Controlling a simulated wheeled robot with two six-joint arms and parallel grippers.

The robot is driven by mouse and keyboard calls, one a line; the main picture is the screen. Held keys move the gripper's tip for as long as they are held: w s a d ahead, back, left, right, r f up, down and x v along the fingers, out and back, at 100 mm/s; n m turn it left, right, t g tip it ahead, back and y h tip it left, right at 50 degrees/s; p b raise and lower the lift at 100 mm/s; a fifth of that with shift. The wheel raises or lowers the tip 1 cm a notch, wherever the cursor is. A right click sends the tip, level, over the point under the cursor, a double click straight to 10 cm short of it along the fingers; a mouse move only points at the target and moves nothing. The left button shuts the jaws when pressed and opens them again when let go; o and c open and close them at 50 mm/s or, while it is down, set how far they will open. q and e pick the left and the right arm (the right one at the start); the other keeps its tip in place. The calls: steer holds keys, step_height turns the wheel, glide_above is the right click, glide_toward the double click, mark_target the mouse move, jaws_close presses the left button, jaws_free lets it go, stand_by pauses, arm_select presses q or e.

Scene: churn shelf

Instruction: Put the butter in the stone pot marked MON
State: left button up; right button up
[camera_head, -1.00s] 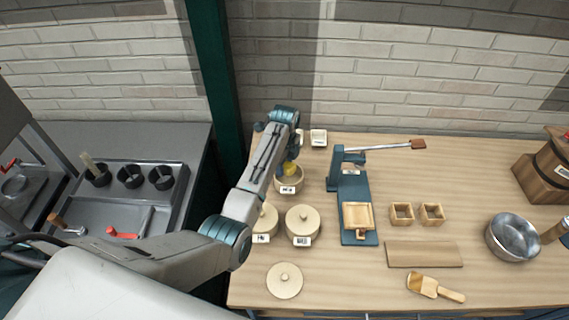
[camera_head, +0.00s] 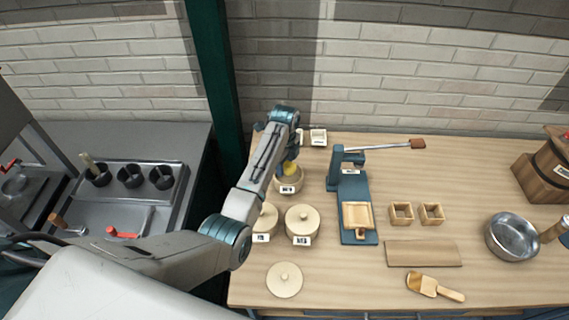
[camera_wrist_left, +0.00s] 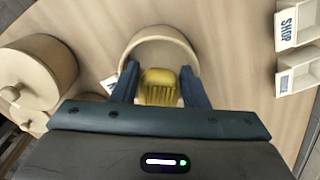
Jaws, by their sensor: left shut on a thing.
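The yellow butter (camera_head: 291,168) is between the fingers of my left gripper (camera_head: 287,163), which is shut on it. It also shows in the left wrist view (camera_wrist_left: 158,86), with a finger on each side. The butter is at the mouth of an open stone pot (camera_head: 289,184); how deep it sits is hard to tell. The pot's pale rim (camera_wrist_left: 160,32) shows around the butter in the wrist view. The pot's front label (camera_head: 287,189) is too small to read surely. My right gripper is not in view.
Two lidded pots (camera_head: 302,220) stand in front of the open pot. A loose round lid (camera_head: 284,280) lies near the table's front. A blue press (camera_head: 350,190) stands to the right. White boxes, one marked SHOP (camera_wrist_left: 297,25), stand close by.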

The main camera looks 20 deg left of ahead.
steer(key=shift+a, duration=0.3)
arm_select(q)
steer(key=shift+f+b, duration=0.4)
steer(key=shift+f, duration=0.45)
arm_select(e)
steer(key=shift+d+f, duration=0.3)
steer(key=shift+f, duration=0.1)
arm_select(q)
steer(key=shift+f+b, duration=0.45)
steer(key=shift+f, duration=0.55)
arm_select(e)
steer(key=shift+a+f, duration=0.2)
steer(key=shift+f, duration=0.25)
arm_select(q)
steer(key=shift+r+p, duration=0.1)
steer(key=shift+p, duration=0.4)
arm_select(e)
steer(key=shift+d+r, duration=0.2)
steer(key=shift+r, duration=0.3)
arm_select(q)
steer(key=o, duration=1)
steer(key=c, duration=0.4)
steer(key=shift+r+p, duration=0.4)
steer(key=shift+r, duration=4.7)
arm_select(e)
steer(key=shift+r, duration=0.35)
